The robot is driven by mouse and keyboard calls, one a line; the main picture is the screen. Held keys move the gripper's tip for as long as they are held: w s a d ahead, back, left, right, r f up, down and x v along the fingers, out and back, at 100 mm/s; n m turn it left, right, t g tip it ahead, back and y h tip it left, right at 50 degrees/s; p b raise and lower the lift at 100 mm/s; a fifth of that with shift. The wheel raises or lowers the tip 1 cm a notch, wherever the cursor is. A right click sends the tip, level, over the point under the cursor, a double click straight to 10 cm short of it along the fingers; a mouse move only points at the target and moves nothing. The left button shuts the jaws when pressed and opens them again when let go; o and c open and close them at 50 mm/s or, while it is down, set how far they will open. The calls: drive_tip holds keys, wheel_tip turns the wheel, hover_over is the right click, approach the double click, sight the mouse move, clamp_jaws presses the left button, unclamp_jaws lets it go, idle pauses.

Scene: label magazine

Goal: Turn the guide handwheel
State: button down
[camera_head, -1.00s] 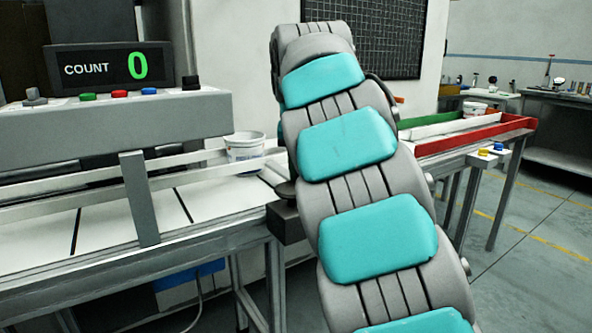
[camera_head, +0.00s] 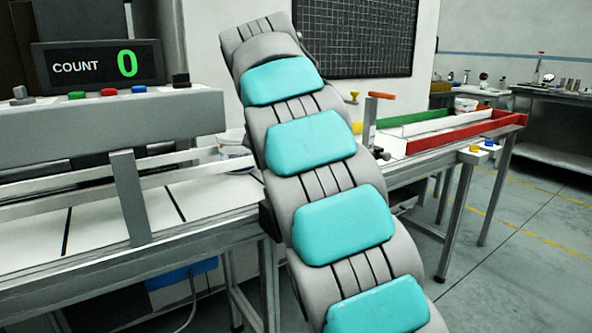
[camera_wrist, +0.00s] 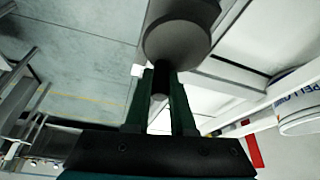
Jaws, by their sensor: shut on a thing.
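In the wrist view the guide handwheel (camera_wrist: 178,36) is a dark grey round body at the top centre, with a short black stem below its near face. My gripper (camera_wrist: 160,84) has two dark green fingers reaching up to it. The fingers are shut on the handwheel at its stem; the exact contact is dark and hard to make out. In the head view my grey and turquoise arm leans up and left across the conveyor's edge and hides both my gripper and the handwheel.
A white tub (camera_head: 235,152) stands on the conveyor behind my arm; a lettered white tub (camera_wrist: 300,104) shows in the wrist view. The count display (camera_head: 98,66) reads 0. A red-edged tray (camera_head: 465,134) lies right. Floor at right is open.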

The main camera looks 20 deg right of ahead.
drive_tip(key=shift+s+m, duration=0.1)
drive_tip(key=shift+m, duration=0.4)
idle(0.3)
drive_tip(key=c, duration=0.8)
unclamp_jaws()
drive_tip(key=shift+o, duration=0.2)
